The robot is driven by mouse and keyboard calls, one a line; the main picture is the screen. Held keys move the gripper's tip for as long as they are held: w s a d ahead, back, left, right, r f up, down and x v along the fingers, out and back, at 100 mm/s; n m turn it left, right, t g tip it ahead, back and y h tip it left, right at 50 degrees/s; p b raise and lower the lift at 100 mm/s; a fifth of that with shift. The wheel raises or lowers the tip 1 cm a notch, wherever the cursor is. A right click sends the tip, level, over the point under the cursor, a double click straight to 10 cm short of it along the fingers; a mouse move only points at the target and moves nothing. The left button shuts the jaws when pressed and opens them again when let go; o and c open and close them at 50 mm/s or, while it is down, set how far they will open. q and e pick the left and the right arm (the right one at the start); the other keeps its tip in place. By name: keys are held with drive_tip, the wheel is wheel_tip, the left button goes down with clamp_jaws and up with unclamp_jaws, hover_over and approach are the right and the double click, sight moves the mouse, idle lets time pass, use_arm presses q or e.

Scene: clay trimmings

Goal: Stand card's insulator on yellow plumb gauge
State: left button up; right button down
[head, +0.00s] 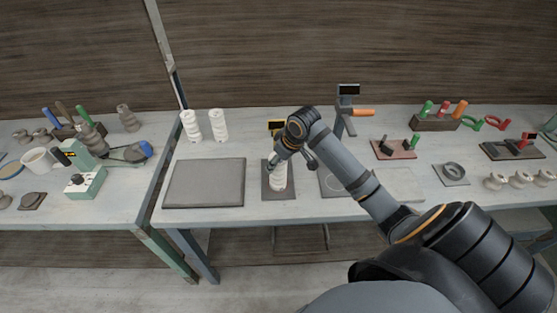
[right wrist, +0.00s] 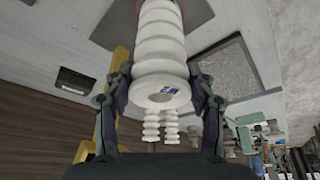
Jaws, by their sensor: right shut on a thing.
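A white ribbed insulator (head: 279,181) is upright over the dark base plate (head: 268,193) of the yellow gauge. My right gripper (head: 281,164) is shut on its upper part. In the right wrist view the fingers (right wrist: 160,88) lie on both sides of the insulator (right wrist: 160,45), whose near end shows a hole and a small blue mark. The yellow gauge post (head: 275,133) rises behind it and shows in the right wrist view (right wrist: 106,125). I cannot tell whether the insulator touches the base plate. I cannot identify the card. My left gripper is out of view.
Two white ribbed insulators (head: 190,126) (head: 219,125) stand at the back left of this table. A grey slab (head: 205,183) lies left of the gauge. A stand with a dark display and orange handle (head: 348,108) is behind right. A separate table holds tools at left.

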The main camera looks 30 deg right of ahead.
drive_tip(key=shift+c, duration=2.3)
unclamp_jaws()
drive_tip(key=shift+r, duration=0.3)
drive_tip(key=v, duration=1.1)
drive_tip(key=shift+s+r, duration=0.2)
drive_tip(key=shift+s, duration=0.1)
